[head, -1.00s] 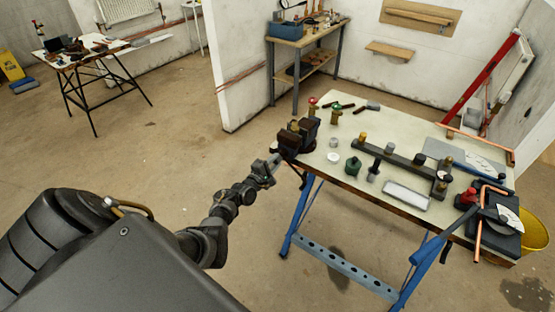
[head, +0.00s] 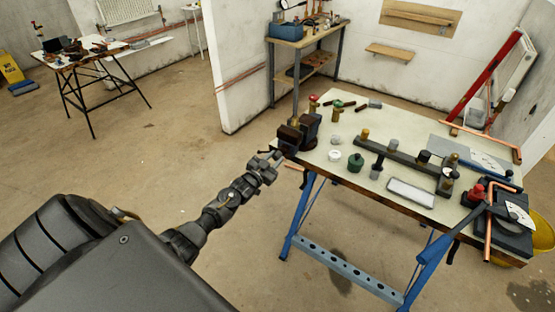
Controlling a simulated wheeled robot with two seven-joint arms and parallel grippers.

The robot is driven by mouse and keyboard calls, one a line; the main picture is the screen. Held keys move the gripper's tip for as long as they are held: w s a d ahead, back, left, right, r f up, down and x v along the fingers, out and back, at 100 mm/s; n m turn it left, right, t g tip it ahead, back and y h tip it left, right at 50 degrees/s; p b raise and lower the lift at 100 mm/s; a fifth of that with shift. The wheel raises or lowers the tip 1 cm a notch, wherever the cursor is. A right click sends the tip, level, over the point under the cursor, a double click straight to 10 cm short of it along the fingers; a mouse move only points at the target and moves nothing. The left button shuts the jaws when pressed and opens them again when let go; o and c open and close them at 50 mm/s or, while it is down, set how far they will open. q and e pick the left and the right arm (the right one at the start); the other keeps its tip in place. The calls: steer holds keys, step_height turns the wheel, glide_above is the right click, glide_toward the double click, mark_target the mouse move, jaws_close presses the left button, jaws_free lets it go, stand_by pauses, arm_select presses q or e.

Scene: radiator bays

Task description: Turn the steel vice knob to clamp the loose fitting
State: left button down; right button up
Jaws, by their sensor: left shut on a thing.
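The dark vice (head: 298,133) is mounted at the left corner of the pale workbench (head: 400,150). A small brass fitting (head: 294,122) shows at the top of its jaws; I cannot tell how tightly it sits there. My left gripper (head: 272,159) is at the front of the vice, below and left of its jaws. It is shut on the steel vice knob, which is mostly hidden by the fingers. My right gripper is not in view.
A red-topped valve (head: 313,102), a white ring (head: 335,155), a green bottle-like item (head: 355,162) and a dark bar manifold (head: 405,155) stand on the bench near the vice. A blue trestle leg (head: 297,217) stands below. Floor left of the bench is clear.

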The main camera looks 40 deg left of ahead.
arm_select(q)
steer(key=m, duration=0.6)
steer(key=shift+s+f+b, duration=0.1)
steer(key=shift+f+b, duration=0.15)
steer(key=shift+b, duration=0.1)
steer(key=c, duration=1.5)
jaws_free()
steer(key=shift+c, duration=0.2)
steer(key=shift+o, duration=1.3)
steer(key=shift+s+r, duration=0.1)
steer(key=shift+r, duration=0.1)
